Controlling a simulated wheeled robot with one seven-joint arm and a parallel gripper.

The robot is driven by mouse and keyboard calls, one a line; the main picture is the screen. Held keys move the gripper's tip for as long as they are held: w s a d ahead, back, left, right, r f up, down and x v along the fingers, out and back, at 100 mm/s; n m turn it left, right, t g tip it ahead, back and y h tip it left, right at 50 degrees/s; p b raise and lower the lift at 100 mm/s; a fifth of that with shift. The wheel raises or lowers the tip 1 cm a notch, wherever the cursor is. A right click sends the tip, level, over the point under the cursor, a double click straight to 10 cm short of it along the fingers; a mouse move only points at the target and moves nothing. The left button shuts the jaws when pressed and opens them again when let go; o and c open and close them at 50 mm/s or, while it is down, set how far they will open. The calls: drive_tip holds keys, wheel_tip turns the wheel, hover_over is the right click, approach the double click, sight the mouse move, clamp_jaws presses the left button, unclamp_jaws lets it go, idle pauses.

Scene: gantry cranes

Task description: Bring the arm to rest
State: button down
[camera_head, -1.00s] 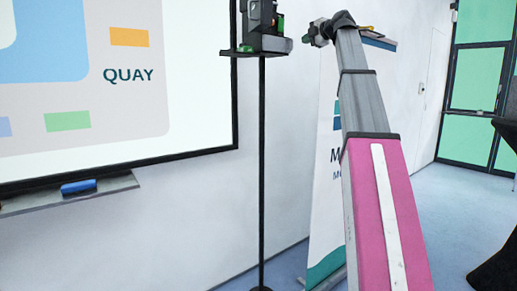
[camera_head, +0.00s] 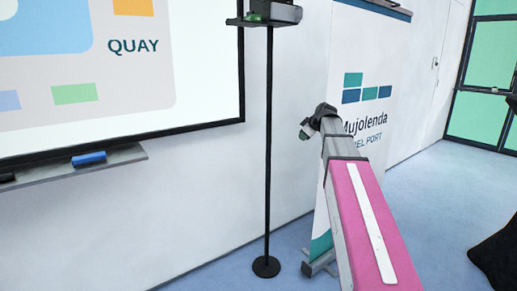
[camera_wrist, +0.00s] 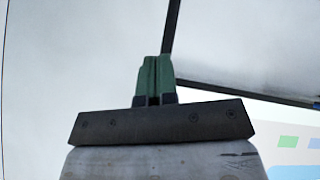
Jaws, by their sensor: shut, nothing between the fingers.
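My gripper (camera_head: 304,132) shows small in the head view at the far end of my extended arm, in front of the left edge of a banner. In the wrist view my gripper (camera_wrist: 156,70) has its two green fingers together, with nothing between them. The fingers point toward a pale wall. My arm, with a pink sleeve and grey sections, reaches up and away from the lower right. Its end is partly hidden behind its own wrist.
A black pole stand (camera_head: 268,150) with a device on top stands left of my gripper. A roll-up banner (camera_head: 365,110) stands behind my arm. A screen marked QUAY (camera_head: 110,95) hangs at left, above a tray (camera_head: 125,156) with a blue item.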

drive_tip(key=s+a+f+m+g+h, duration=0.1)
drive_tip(key=s+f+m, duration=0.1)
drive_tip(key=s+f, duration=0.35)
drive_tip(key=s+f+m+g, duration=0.1)
drive_tip(key=s+f+m, duration=0.1)
drive_tip(key=f, duration=0.7)
drive_tip(key=s+a+f+m+g+h, duration=0.15)
drive_tip(key=s+f, duration=0.25)
drive_tip(key=f, duration=0.4)
drive_tip(key=s+d+f+m+g+h, duration=0.1)
drive_tip(key=s+f+m, duration=0.5)
drive_tip(key=s+f, duration=1.1)
drive_tip(key=s+g+h, duration=0.1)
drive_tip(key=s+g, duration=0.1)
drive_tip(key=shift+g, duration=0.35)
drive_tip(key=shift+f, duration=0.1)
